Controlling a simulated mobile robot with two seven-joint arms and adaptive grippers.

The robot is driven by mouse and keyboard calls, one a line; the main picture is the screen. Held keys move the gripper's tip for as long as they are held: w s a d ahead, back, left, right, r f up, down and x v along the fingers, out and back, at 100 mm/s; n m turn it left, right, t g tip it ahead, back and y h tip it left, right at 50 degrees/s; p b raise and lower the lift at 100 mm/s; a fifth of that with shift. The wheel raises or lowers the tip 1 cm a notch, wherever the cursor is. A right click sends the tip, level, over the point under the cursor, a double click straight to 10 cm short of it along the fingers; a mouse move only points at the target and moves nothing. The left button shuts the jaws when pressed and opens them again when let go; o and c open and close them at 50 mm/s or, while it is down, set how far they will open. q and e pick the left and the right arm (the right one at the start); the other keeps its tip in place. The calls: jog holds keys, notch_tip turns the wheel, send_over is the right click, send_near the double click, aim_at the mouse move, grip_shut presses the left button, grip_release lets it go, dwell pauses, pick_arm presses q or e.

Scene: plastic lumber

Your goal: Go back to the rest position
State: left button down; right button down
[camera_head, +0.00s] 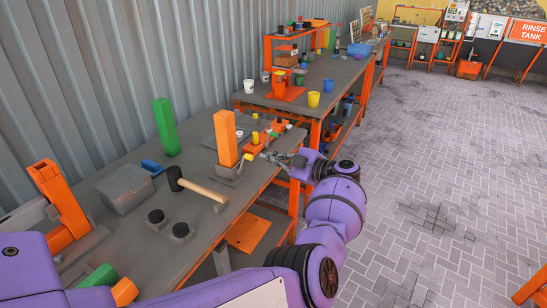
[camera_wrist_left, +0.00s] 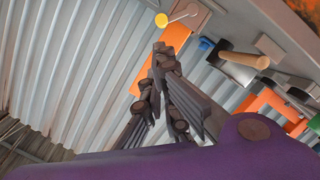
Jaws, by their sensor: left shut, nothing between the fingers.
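My left gripper (camera_head: 278,157) is at the end of the purple arm, over the right edge of the near workbench (camera_head: 131,173). Its fingers point left, towards an upright orange post (camera_head: 226,138) in a grey holder. In the left wrist view its dark fingers (camera_wrist_left: 161,58) are together and hold nothing. I cannot tell from these views how wide the gap to the post is. My right gripper is not in view.
A mallet (camera_head: 201,190), a grey box (camera_head: 124,187), a green post (camera_head: 166,127) and an orange stand (camera_head: 62,198) are on the bench. A second bench (camera_head: 343,70) stands behind. The paved floor (camera_head: 440,170) at right is clear.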

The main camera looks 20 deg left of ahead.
pick_arm(q)
jog(key=w+d+r+m+t+h, duration=0.2)
jog(key=w+r+m+t, duration=0.5)
jog(key=r+t, duration=0.75)
jog(key=s+d+f+m+g+h+p, duration=0.1)
jog(key=s+d+f+m+h, duration=0.3)
jog(key=s+f+m+h, duration=0.6)
jog(key=s+d+f+m+g+h+p, duration=0.1)
jog(key=s+d+f+m+h, duration=0.4)
jog(key=s+f, duration=0.7)
jog(key=s+f+m+g, duration=0.1)
jog(key=s+f+g, duration=0.1)
jog(key=s+f, duration=0.5)
jog(key=s+f+g+p, duration=0.1)
jog(key=s+f+g, duration=0.2)
jog(key=s, duration=1.4)
jog(key=s+f+m+g+y, duration=0.1)
jog(key=s+f+g, duration=0.1)
jog(key=s+f, duration=0.9)
jog(key=shift+s+m+g+p, duration=0.3)
jog(key=shift+s+g, duration=0.05)
jog(key=shift+s, duration=0.65)
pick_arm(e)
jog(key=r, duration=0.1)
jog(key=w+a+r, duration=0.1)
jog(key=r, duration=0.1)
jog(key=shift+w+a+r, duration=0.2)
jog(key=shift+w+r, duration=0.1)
